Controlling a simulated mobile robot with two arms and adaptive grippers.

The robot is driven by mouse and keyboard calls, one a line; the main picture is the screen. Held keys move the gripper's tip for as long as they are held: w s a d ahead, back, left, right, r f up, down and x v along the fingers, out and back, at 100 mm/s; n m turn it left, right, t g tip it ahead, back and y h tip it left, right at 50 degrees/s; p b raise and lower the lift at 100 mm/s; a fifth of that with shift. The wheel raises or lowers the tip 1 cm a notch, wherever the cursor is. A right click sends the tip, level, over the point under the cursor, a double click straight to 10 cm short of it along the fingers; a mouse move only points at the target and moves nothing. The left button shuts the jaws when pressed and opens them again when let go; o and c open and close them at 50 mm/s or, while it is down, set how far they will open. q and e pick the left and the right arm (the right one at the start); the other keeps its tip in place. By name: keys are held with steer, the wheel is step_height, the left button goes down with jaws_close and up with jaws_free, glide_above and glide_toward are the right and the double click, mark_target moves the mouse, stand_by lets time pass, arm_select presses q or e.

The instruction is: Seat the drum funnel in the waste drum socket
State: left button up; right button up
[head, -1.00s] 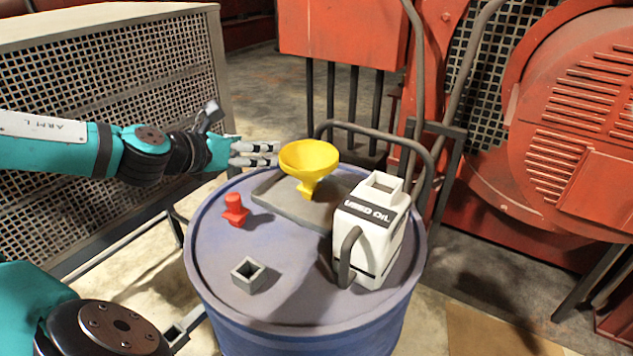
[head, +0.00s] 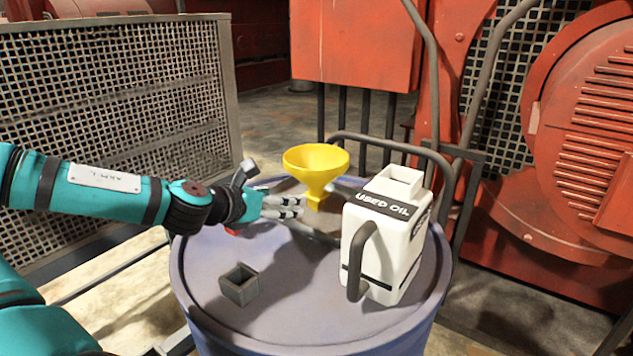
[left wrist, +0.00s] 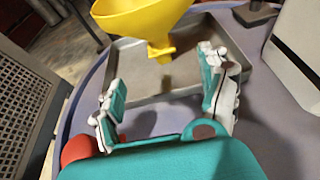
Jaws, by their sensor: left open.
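The yellow drum funnel (head: 316,168) stands upright, wide mouth up, at the grey tray on the drum's far side. In the left wrist view the funnel (left wrist: 145,15) has its narrow stem over the tray. The square grey open-topped socket (head: 240,284) is on the near left of the blue waste drum's top (head: 290,318) and is empty. My left gripper (head: 298,206) is open, just left of the funnel stem. In the left wrist view its open fingers (left wrist: 163,88) point toward the stem, with nothing between them. My right gripper is not in view.
A white used oil jug (head: 386,240) stands on the drum's right, close to the funnel. A red part (left wrist: 80,150) is beside my left gripper, mostly hidden in the head view. The grey tray (left wrist: 190,80) has a raised rim. A bent rail rises behind the drum.

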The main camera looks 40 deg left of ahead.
mark_target(312, 197)
arm_select(q)
steer(key=p+x, duration=0.3)
steer(key=x, duration=0.4)
steer(key=shift+w, duration=0.1)
steer(key=shift+w+a+f, duration=0.15)
steer(key=shift+w+f, duration=0.15)
steer(key=shift+w, duration=0.1)
steer(key=shift+w+f+p, duration=0.1)
steer(key=shift+w+p, duration=0.35)
steer(key=shift+p, duration=0.1)
steer(key=p+x, duration=0.2)
steer(key=x, duration=0.2)
steer(key=shift+s+f, duration=0.1)
steer(key=shift+f, duration=0.05)
steer(key=shift+w+f, duration=0.15)
steer(key=shift+w, duration=0.1)
steer(key=shift+s, duration=0.1)
steer(key=c, duration=1.3)
